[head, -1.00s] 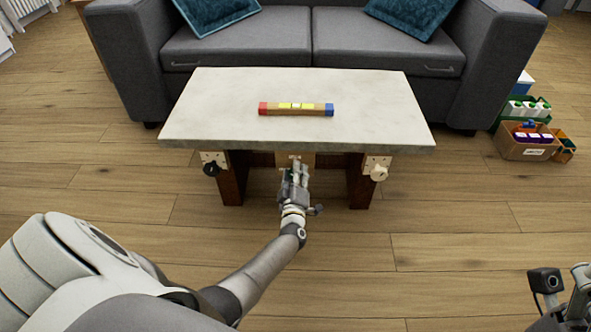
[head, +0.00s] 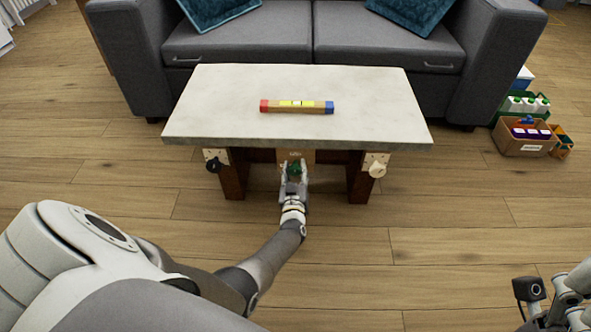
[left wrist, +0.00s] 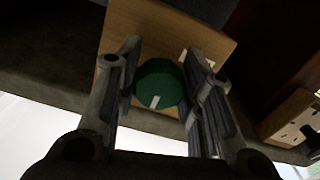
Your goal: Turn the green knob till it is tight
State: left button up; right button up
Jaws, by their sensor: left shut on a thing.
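The green knob (head: 294,169) sits on a wooden plate (head: 296,155) under the front edge of the table, in the middle. My left gripper (head: 293,177) is shut on the knob, with one finger on each side. In the left wrist view the round green knob (left wrist: 160,84) lies between the two fingers (left wrist: 160,92), and a short white mark shows on its lower edge. My right gripper (head: 573,300) is only partly in view at the lower right, apart from the table; its fingers are unclear.
The pale tabletop (head: 220,110) holds a level-like bar (head: 296,106) with red and blue ends. A black knob (head: 213,166) and a whitish knob (head: 377,170) sit left and right under the edge. A sofa (head: 250,45) stands behind. The floor in front is clear.

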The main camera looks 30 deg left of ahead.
pick_arm(q)
jog(key=shift+m, duration=0.3)
jog(key=o, duration=1)
jog(key=shift+o, duration=0.2)
jog(key=v, duration=0.7)
jog(key=shift+s+d, duration=0.2)
